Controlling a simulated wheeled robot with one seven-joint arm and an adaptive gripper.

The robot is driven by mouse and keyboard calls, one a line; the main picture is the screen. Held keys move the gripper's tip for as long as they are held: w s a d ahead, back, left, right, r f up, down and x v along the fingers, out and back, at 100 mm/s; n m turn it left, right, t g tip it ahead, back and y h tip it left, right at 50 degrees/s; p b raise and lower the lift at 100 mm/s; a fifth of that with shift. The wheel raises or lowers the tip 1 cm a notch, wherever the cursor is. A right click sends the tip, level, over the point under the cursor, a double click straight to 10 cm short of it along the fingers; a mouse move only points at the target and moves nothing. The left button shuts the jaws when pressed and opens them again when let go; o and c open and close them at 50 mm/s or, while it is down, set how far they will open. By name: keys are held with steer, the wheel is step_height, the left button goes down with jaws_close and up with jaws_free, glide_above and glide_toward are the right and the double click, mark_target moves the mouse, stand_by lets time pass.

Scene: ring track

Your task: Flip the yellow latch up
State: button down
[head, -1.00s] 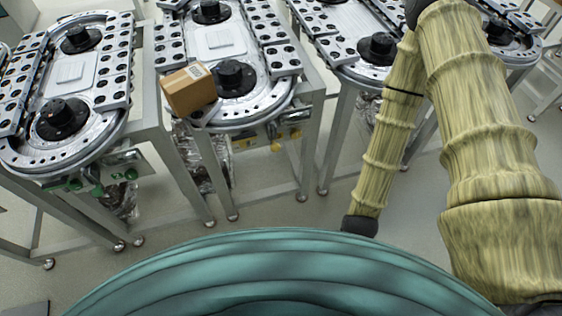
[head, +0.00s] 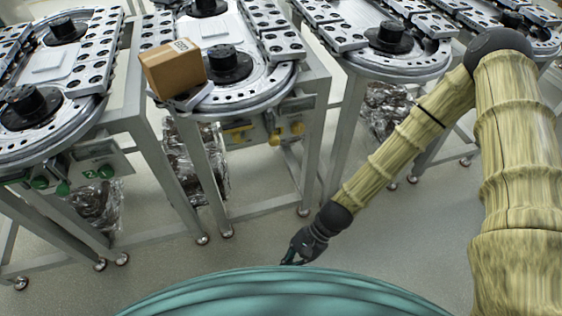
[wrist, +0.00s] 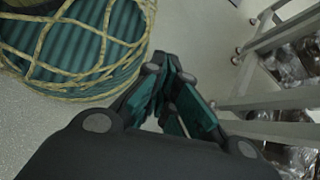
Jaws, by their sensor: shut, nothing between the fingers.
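Yellow parts sit on the front panel below the middle ring track: a flat yellow piece (head: 237,134) at the left, and yellow knobs (head: 274,139) to its right. They are too small to tell which is the latch or how it is turned. My gripper (head: 290,260) is low over the floor in front of the tracks, below and right of the yellow parts and well apart from them. In the wrist view my gripper (wrist: 160,68) has its fingers together and empty. No yellow part shows in the wrist view.
A cardboard box (head: 174,68) sits on the front left of the middle ring track (head: 240,91). Metal table legs (head: 315,145) stand right of the panel. A neighbouring track with green knobs (head: 40,183) is at the left. Open floor (head: 250,235) lies in front.

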mark_target(272, 129)
steer(key=w+a+r+m+y+b, duration=0.15)
steer(key=w+y+b, duration=0.25)
steer(key=w+b, duration=0.4)
steer(key=w+a+r+m+y+b, duration=0.1)
steer(key=w+a+m+y+b, duration=0.25)
steer(key=w+b, duration=0.45)
steer(key=w+d+r+g+y+b, duration=0.1)
steer(key=w+d+r+y+b, duration=0.7)
steer(key=w+d+b, duration=0.4)
steer(key=shift+d+r+b, duration=0.45)
steer(key=shift+d+r, duration=0.2)
steer(key=shift+d, duration=0.45)
steer(key=d+r+b+x, duration=0.1)
steer(key=b+x, duration=0.5)
steer(key=x, duration=0.7)
steer(key=shift+w+d+r, duration=0.2)
steer(key=shift+r, duration=0.45)
